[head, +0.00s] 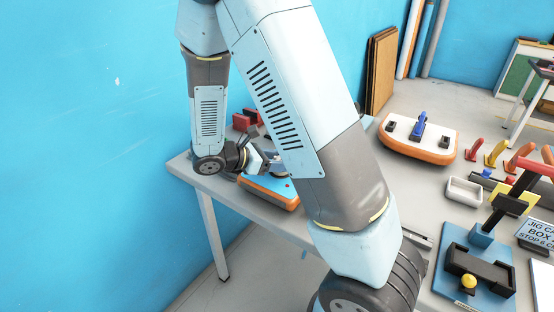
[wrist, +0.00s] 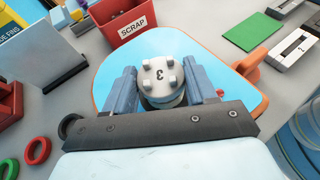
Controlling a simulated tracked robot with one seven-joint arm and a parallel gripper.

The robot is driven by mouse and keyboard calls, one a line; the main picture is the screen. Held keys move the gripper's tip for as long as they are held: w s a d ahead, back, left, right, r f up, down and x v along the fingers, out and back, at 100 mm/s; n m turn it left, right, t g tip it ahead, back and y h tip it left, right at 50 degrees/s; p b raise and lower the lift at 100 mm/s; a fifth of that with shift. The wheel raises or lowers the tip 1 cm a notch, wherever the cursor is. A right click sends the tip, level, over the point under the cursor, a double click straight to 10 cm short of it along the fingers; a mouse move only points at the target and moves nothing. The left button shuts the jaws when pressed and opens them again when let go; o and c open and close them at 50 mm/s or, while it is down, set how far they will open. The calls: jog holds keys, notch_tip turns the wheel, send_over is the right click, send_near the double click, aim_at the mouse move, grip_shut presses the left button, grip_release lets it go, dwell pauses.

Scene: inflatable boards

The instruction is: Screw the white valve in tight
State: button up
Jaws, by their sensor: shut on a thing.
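In the head view the board (head: 268,190) is at the left end of the table, partly behind my arm, and the valve is not clear there.
A red bin marked SCRAP (wrist: 125,22) stands just beyond the board. A green mat (wrist: 252,32) lies to its right and a grey upright plate (wrist: 42,55) to its left. A second, orange-and-white board (head: 400,145) and a blue fixture (head: 465,265) are further right.

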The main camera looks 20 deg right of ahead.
jog(key=shift+f, duration=0.2)
jog(key=o, duration=1.1)
jog(key=v, duration=1.3)
jog(key=shift+a, duration=0.4)
